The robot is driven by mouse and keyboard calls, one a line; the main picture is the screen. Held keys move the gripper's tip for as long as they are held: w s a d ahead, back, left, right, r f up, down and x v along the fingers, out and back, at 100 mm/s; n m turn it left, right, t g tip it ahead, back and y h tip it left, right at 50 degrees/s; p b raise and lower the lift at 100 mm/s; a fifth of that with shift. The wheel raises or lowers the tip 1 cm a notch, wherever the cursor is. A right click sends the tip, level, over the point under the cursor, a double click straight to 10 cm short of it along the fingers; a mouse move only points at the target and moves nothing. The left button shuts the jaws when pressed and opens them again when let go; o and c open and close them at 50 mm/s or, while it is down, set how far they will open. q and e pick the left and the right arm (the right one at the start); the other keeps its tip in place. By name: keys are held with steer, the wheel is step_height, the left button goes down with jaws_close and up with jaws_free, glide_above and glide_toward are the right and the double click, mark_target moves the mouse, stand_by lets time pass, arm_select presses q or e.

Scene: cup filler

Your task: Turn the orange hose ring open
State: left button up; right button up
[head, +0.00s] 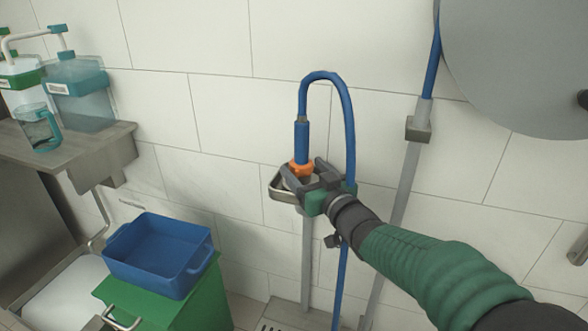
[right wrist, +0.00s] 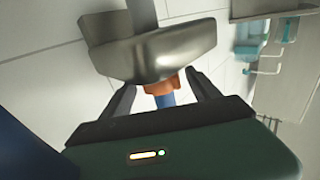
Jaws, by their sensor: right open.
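The orange hose ring (head: 299,169) sits at the lower end of the blue hose nozzle (head: 302,143), above a small metal holder (head: 281,190) on the wall. My right gripper (head: 309,172) is at the ring, its dark fingers open. In the right wrist view the orange ring (right wrist: 163,86) shows between the two open fingers (right wrist: 163,98), partly hidden by the metal holder (right wrist: 150,52). I cannot tell whether a finger touches the ring. My left gripper is not in view.
The blue hose (head: 348,130) loops down beside my right gripper. A grey wall disc (head: 520,60) is at the upper right. A blue bin (head: 160,260) stands on a green cabinet (head: 200,298). Bottles and a jug (head: 38,128) stand on the left counter.

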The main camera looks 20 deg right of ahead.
steer(key=w, duration=0.2)
steer(key=w+a+b, duration=0.1)
steer(key=w, duration=0.1)
steer(key=shift+w+f, duration=0.15)
steer(key=shift+w, duration=0.4)
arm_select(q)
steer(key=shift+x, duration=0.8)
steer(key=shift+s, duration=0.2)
